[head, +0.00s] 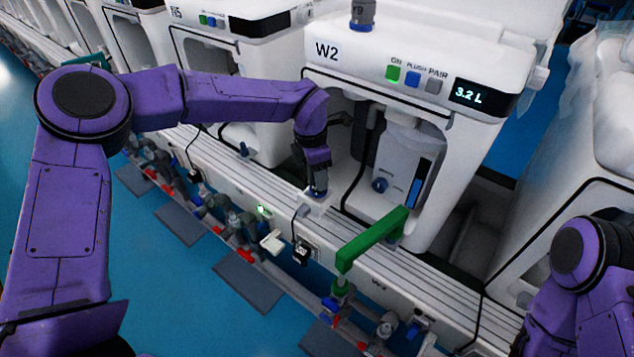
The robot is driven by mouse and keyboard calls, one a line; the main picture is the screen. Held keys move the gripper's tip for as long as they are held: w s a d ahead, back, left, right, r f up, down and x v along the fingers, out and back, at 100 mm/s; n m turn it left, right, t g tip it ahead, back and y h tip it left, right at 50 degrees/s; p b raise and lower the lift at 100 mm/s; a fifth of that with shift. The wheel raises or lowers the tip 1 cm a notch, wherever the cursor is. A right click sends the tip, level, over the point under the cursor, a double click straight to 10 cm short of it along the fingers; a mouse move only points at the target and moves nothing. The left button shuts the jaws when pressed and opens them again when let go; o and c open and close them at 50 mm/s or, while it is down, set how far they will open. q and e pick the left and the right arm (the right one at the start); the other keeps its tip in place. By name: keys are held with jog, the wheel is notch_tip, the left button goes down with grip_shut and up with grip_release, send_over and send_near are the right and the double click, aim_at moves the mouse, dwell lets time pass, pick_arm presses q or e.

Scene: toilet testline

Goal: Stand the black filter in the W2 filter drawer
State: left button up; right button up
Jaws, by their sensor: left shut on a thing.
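My left gripper (318,185) points down at the white ledge in front of the W2 unit (420,60). It is shut on a small dark piece with a bluish lower part; the fingers cover most of it, and I cannot tell surely that it is the black filter. A dark grey cylinder with a blue band (362,14) stands upright on top of W2. I cannot make out the W2 filter drawer surely. My right gripper is out of view; only its arm shows at lower right.
A green bar handle (372,240) juts over the ledge right of the left gripper. A white plate (271,242) and a black block (302,252) sit at the ledge front. Pipes with red and blue fittings (235,220) run below. Blue floor (180,290) is open in front.

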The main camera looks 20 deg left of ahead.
pick_arm(q)
jog(key=shift+w+a+f, duration=0.1)
jog(key=shift+w+f, duration=0.15)
jog(key=shift+f, duration=0.05)
jog(key=shift+w+f, duration=0.15)
jog(key=shift+f, duration=0.75)
jog(key=shift+w+f, duration=0.1)
jog(key=shift+f, duration=0.8)
jog(key=shift+f, duration=0.15)
jog(key=o, duration=0.8)
jog(key=shift+a, duration=0.1)
jog(key=r, duration=0.7)
jog(key=shift+s+a+r, duration=0.3)
jog(key=shift+a+r, duration=0.05)
jog(key=shift+r, duration=0.05)
